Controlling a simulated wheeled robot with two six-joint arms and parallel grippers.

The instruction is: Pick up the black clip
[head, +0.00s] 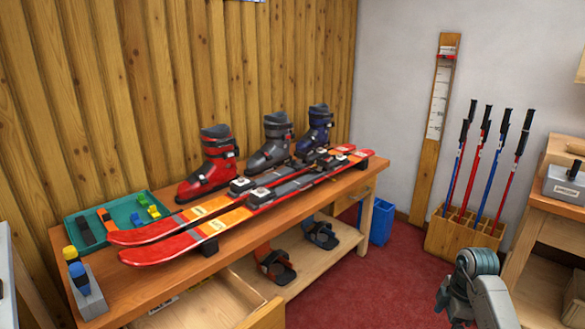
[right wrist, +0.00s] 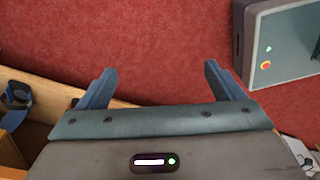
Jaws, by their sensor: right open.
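A green tray (head: 125,235) lies at the left end of the wooden bench. A dark, blackish block-like piece (head: 86,231) sits in its left part; it may be the black clip, but it is too small to be sure. Small yellow and green pieces (head: 146,212) lie in the tray's right part. My right gripper (right wrist: 160,75) is open and empty in the right wrist view, over the red floor. My right arm shows at the lower right of the head view, far from the tray. My left gripper is in neither view.
Two red skis (head: 180,238) lie along the bench (head: 225,248), one tip reaching over the tray's edge. Three ski boots (head: 208,165) stand behind them. A grey holder (head: 90,300) with coloured pieces stands front left. A drawer (head: 205,303) is open below. Poles stand in a wooden rack (head: 465,238).

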